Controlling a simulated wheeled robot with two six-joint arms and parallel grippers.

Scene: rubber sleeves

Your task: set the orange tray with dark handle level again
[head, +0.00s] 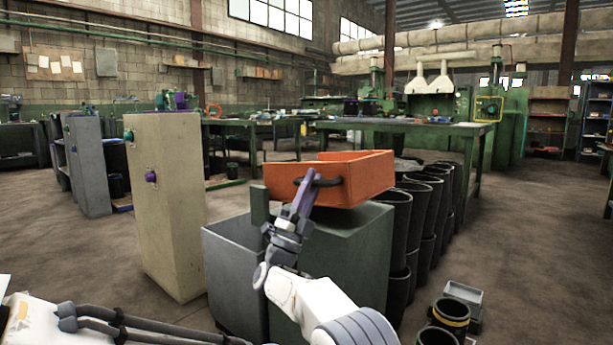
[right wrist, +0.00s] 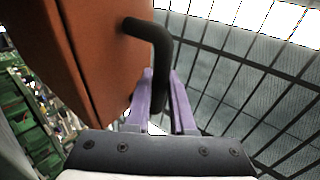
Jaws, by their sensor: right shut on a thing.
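The orange tray (head: 368,179) is at the middle of the head view, at the top of a grey-green cabinet (head: 345,255). My right gripper (head: 307,186), with purple fingers, is shut on this handle. In the right wrist view the fingers (right wrist: 160,105) close around the dark handle (right wrist: 156,45), beside the orange tray wall (right wrist: 95,50). The tray's underside is hidden. My left gripper is out of view.
A grey open bin (head: 232,270) stands left of the cabinet, and a tall beige cabinet (head: 168,210) farther left. Several black bins (head: 425,215) stand close on the right. A black bucket with a yellow band (head: 450,315) is at the lower right. Green workbenches (head: 400,127) stand behind.

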